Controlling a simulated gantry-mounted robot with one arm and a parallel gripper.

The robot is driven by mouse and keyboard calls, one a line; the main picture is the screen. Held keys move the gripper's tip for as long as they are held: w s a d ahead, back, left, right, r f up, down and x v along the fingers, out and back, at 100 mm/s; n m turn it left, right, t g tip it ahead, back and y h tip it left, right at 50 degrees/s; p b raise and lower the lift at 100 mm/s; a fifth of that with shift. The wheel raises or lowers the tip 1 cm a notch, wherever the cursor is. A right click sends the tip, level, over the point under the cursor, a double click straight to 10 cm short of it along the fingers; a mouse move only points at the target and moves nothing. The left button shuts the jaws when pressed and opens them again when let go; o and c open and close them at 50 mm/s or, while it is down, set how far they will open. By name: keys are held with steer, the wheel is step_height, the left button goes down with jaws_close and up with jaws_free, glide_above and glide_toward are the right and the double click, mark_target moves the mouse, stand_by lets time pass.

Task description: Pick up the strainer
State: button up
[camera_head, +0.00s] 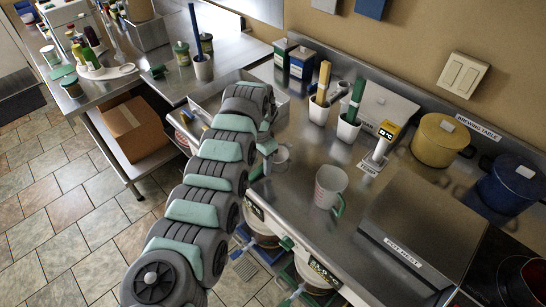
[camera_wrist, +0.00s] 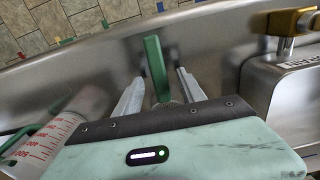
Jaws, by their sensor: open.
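A green handle (camera_wrist: 154,66), which looks like the strainer's, stands between the two fingers of my gripper (camera_wrist: 160,86) in the wrist view. The fingers are apart, one on each side of it, with a gap showing near the tips. The lower end of the handle and any strainer bowl are hidden behind the gripper body, so I cannot tell whether they touch. In the head view my arm reaches over the steel counter's edge, and the strainer is not clearly seen there.
A clear measuring jug with red marks (camera_wrist: 48,140) lies close left of my gripper; a jug with green handle (camera_head: 330,185) stands on the counter. A brass-coloured fitting (camera_wrist: 293,22) is at upper right. White holders with utensils (camera_head: 347,130) stand behind. Buckets (camera_head: 313,272) sit below the counter.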

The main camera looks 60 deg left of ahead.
steer(key=shift+d+f, duration=0.1)
steer(key=shift+f, duration=0.75)
jaws_close()
